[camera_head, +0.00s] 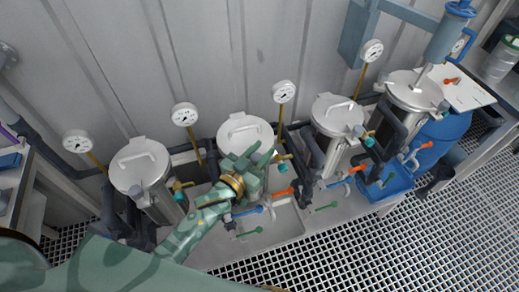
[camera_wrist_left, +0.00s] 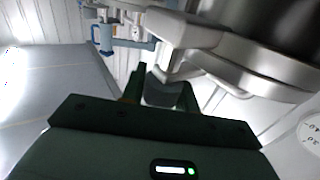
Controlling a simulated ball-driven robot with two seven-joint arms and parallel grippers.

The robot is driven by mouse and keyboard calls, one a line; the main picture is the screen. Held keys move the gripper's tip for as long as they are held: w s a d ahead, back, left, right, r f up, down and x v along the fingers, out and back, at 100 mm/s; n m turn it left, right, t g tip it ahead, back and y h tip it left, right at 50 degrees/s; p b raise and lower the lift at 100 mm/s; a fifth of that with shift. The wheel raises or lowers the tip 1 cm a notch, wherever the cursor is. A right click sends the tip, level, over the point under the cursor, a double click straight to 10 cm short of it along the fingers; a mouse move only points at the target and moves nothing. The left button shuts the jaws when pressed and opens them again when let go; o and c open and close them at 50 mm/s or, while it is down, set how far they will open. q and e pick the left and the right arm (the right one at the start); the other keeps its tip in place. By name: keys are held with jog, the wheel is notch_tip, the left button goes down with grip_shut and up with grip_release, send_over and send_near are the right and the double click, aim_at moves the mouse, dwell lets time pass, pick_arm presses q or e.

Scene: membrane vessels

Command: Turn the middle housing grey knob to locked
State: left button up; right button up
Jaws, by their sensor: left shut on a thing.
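The middle housing (camera_head: 240,128) is a steel cylinder with a round lid and a bar handle, standing in the row along the wall. My left gripper (camera_head: 250,163) is at the front edge of its lid. It hides the knob there in the head view. In the left wrist view the grey knob (camera_wrist_left: 161,91) is a dark block between the two green fingers, below a pale metal clamp (camera_wrist_left: 178,45) at the lid. My left gripper (camera_wrist_left: 160,95) is shut on it. I cannot tell how far the knob is turned. My right gripper is not in view.
Other housings stand at the left (camera_head: 140,168) and right (camera_head: 335,115), close to the middle one. Gauges on yellow stems, pipes and blue, orange and green valve handles crowd around them. A blue bin (camera_head: 391,184) stands at the right. The grating floor (camera_head: 330,245) in front is clear.

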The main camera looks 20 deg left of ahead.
pick_arm(q)
jog(key=shift+r+h, duration=0.1)
jog(key=shift+h, duration=0.2)
jog(key=o, duration=1)
jog(key=shift+c, duration=0.2)
jog(key=shift+s, duration=0.1)
jog(key=v, duration=1.6)
jog(key=shift+p, duration=0.3)
